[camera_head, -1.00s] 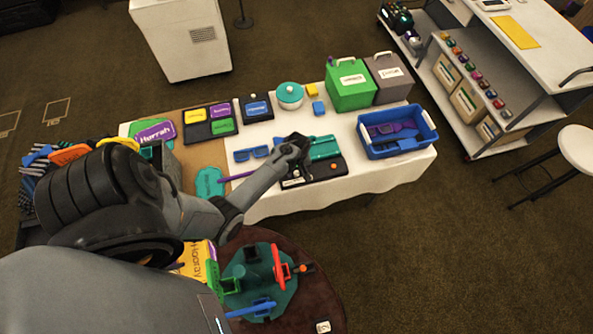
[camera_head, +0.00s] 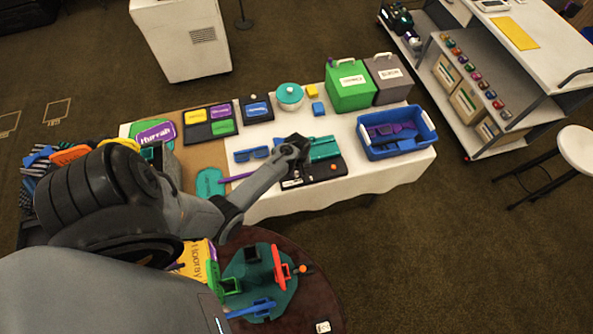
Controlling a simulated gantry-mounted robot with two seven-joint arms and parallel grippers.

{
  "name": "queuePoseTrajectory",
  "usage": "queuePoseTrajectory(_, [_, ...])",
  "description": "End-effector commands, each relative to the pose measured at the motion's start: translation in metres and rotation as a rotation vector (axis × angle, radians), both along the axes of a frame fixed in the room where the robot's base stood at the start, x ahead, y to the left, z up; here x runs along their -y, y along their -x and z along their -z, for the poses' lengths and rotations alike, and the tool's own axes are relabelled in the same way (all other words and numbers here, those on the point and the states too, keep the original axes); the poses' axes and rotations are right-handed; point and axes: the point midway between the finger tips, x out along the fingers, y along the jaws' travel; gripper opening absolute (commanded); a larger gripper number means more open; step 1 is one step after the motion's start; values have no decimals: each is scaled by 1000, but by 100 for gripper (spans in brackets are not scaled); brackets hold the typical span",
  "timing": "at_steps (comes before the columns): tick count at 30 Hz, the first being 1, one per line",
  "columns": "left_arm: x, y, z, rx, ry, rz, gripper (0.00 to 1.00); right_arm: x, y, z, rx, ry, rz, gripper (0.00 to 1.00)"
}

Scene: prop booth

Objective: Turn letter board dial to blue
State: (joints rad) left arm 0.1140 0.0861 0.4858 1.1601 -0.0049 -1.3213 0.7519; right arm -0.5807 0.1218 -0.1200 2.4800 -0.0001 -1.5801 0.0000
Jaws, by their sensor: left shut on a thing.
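The black letter board (camera_head: 322,171) lies near the front edge of the white-covered table, with a teal block (camera_head: 323,148) at its back and a small orange knob (camera_head: 333,167) on its top. My left gripper (camera_head: 298,149) reaches in from the left and points down at the board's left rear part. It is shut on a small part there, which appears to be the dial. The fingers hide this part, so its setting and colour cannot be made out. My right gripper is not in view.
Blue glasses (camera_head: 251,154) lie left of the gripper. A blue bin (camera_head: 372,148) stands to the right, with green (camera_head: 350,94) and grey (camera_head: 390,84) boxes behind. A round table (camera_head: 318,300) is in front.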

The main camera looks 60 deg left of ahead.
Motion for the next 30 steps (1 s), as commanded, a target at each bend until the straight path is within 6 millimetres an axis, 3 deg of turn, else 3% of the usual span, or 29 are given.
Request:
queuePoseTrajectory(15, [-1, 1, -4, -2, -1, 401, 0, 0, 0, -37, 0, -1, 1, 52])
queuePoseTrajectory(30, [-1, 1, -2, -1, -2, 878, 0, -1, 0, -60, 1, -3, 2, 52])
